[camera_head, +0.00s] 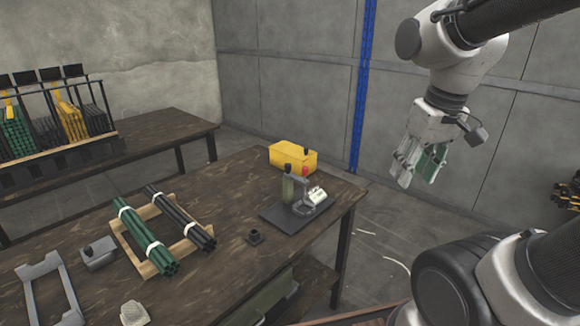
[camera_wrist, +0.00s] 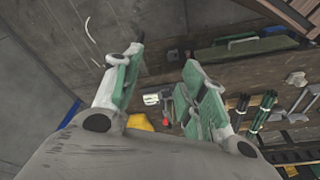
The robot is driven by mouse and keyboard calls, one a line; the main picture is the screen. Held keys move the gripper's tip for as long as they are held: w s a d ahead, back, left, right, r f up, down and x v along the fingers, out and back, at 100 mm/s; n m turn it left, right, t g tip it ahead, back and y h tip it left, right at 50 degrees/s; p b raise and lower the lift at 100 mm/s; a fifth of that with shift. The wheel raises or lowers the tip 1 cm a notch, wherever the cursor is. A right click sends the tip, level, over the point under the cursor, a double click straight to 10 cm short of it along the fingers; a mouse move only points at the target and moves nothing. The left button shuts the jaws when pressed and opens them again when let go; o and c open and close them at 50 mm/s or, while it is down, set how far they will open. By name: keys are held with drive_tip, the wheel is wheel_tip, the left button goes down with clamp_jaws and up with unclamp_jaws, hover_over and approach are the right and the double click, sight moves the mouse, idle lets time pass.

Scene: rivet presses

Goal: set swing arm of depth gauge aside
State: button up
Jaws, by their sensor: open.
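The depth gauge (camera_head: 309,202) stands on a dark base plate (camera_head: 279,217) near the right end of the wooden table. It has a grey-green upright block, a red knob and a pale tag or dial; which part is its swing arm is too small to tell. In the wrist view the gauge (camera_wrist: 167,101) shows small between my fingers, with the red knob visible. My gripper (camera_head: 419,172) is open and empty, with green finger pads, high to the right of the table and apart from the gauge. It also shows in the wrist view (camera_wrist: 163,85).
A yellow box (camera_head: 292,157) stands behind the gauge. A small dark round part (camera_head: 255,237) lies left of the plate. Green and black rod bundles (camera_head: 148,238) rest on a wooden rack. Bare tabletop lies between rack and yellow box.

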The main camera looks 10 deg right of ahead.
drive_tip(key=w+a+f+n+g, duration=0.1)
drive_tip(key=w+a+f, duration=0.15)
drive_tip(key=w, duration=0.55)
drive_tip(key=w+a+f+g, duration=0.1)
drive_tip(key=w+a, duration=0.3)
drive_tip(key=w, duration=0.3)
drive_tip(key=m+g, duration=0.1)
drive_tip(key=m, duration=0.1)
hover_over(288, 164)
drive_tip(key=s+d, duration=0.1)
drive_tip(key=s, duration=0.3)
wheel_tip(288, 164, down, 8)
drive_tip(key=shift+w+f, duration=0.1)
drive_tip(key=shift+w, duration=0.05)
drive_tip(key=shift+m+t, duration=0.5)
drive_tip(key=w+r, duration=0.1)
drive_tip(key=w, duration=0.1)
drive_tip(key=w+a+r, duration=0.1)
drive_tip(key=w+r, duration=0.1)
drive_tip(key=shift+a+r, duration=0.1)
drive_tip(key=shift+r, duration=0.15)
drive_tip(key=shift+s+f, duration=0.25)
drive_tip(key=shift+m, duration=0.3)
wheel_tip(288, 164, down, 8)
drive_tip(key=shift+r, duration=0.2)
clamp_jaws()
